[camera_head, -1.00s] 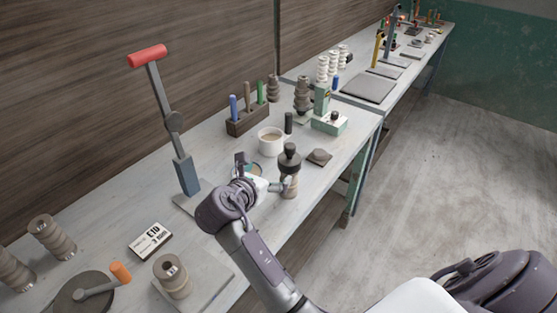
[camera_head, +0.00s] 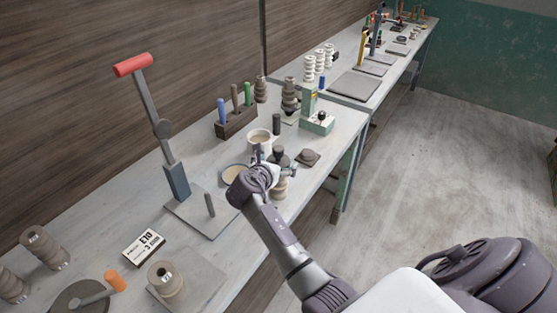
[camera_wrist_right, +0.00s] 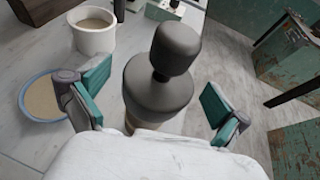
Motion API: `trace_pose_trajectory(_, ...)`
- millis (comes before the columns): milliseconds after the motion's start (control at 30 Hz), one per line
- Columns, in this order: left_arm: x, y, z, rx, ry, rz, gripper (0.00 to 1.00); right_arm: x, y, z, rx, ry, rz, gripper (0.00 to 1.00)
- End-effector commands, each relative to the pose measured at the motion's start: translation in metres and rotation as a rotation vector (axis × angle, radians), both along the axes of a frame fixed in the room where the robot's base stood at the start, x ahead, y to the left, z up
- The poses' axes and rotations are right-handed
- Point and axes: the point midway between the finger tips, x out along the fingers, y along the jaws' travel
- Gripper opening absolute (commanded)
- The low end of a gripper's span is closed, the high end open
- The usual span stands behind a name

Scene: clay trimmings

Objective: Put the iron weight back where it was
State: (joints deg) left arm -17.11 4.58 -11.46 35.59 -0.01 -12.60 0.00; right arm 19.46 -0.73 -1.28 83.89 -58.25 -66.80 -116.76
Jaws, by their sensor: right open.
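The iron weight (camera_head: 279,156) is a dark grey knobbed piece. It sits on top of a light clay stack (camera_head: 280,190) near the table's front edge. In the right wrist view the weight (camera_wrist_right: 158,85) stands upright, and the stack beneath it is mostly hidden. My right gripper (camera_head: 275,162) is open around the weight. In the right wrist view its teal fingertips (camera_wrist_right: 152,97) are on either side of the weight, with visible gaps. My left gripper is out of view.
A cup (camera_head: 259,136) and a shallow blue-rimmed dish (camera_wrist_right: 42,97) stand close to the left of the weight. A tall red-handled lever press (camera_head: 176,180) stands further left. Open floor (camera_head: 455,165) lies right of the table.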

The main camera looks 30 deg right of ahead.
Motion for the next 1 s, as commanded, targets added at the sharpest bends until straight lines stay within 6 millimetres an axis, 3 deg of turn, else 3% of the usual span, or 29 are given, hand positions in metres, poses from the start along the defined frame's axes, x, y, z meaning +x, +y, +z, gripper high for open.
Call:
trace_pose_trajectory(333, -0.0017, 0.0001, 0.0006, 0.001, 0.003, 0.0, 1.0, 0.0045, -0.0068, -0.0035, 0.001, -0.001, 0.0, 0.98)
trace_pose_trajectory(900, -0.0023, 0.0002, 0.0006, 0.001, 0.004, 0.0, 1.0, 0.0042, -0.0065, -0.0038, 0.0, 0.0, 0.0, 0.03)
trace_pose_trajectory(1000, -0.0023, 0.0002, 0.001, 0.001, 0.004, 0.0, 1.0, 0.0057, -0.0069, 0.0008, -0.004, -0.008, 0.001, 0.03)
